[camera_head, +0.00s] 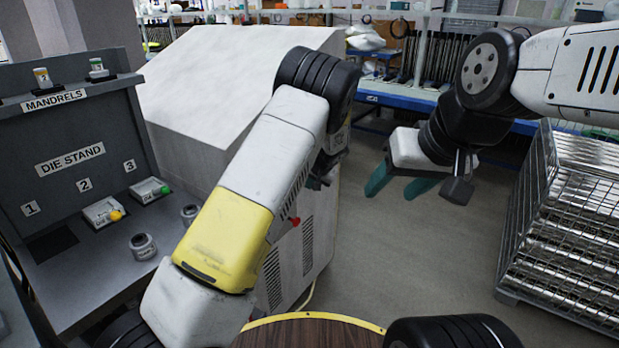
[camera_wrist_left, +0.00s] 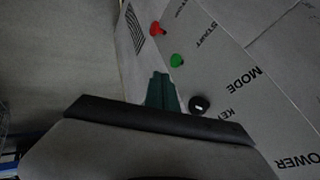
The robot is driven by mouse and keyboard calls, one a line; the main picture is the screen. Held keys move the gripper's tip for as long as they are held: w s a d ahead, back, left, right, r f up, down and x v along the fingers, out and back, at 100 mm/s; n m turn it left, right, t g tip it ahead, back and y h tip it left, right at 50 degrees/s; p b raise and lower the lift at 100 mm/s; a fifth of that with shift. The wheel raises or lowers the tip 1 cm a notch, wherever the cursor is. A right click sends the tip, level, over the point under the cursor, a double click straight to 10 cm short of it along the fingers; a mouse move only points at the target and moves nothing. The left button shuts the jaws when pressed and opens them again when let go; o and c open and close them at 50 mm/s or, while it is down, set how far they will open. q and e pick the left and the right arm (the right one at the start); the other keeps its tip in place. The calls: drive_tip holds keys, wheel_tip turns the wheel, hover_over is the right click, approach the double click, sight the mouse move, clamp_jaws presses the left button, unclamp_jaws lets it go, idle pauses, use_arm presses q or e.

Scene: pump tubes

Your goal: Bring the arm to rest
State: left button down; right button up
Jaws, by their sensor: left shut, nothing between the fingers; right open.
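My left arm rises from the bottom of the head view, bends at a black joint, and hangs down beside the white machine (camera_head: 215,75). My left gripper (camera_head: 318,182) is mostly hidden behind this arm. In the left wrist view its green fingers (camera_wrist_left: 161,88) are together, with nothing between them. They point at the edge of a grey control panel (camera_wrist_left: 245,75); I cannot tell whether they touch it. My right gripper (camera_head: 398,187) hangs over the floor at the right of the head view, open and empty, its green fingers apart.
The die stand (camera_head: 75,160) at left holds small trays and grey rings. A wire rack (camera_head: 565,220) of metal tubes stands at right. Open floor (camera_head: 410,260) lies between. The panel bears a red button (camera_wrist_left: 156,29), a green button (camera_wrist_left: 177,60) and a black knob (camera_wrist_left: 199,104).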

use_arm(q)
drive_tip(key=s+a+r+n+g+h, duration=0.1)
drive_tip(key=s+a+r+n, duration=0.1)
drive_tip(key=s+a+r, duration=0.55)
drive_tip(key=s+a+r+n+h, duration=0.2)
drive_tip(key=s+a+r, duration=0.3)
drive_tip(key=s+r, duration=0.6)
drive_tip(key=s+a+r+h, duration=0.1)
drive_tip(key=s+r, duration=0.3)
drive_tip(key=s, duration=0.8)
drive_tip(key=s+a+r, duration=0.1)
drive_tip(key=s+r, duration=0.3)
drive_tip(key=s, duration=0.8)
drive_tip(key=shift+s+a+t+h, duration=0.15)
drive_tip(key=shift+a+t+h, duration=0.15)
drive_tip(key=shift+h, duration=0.1)
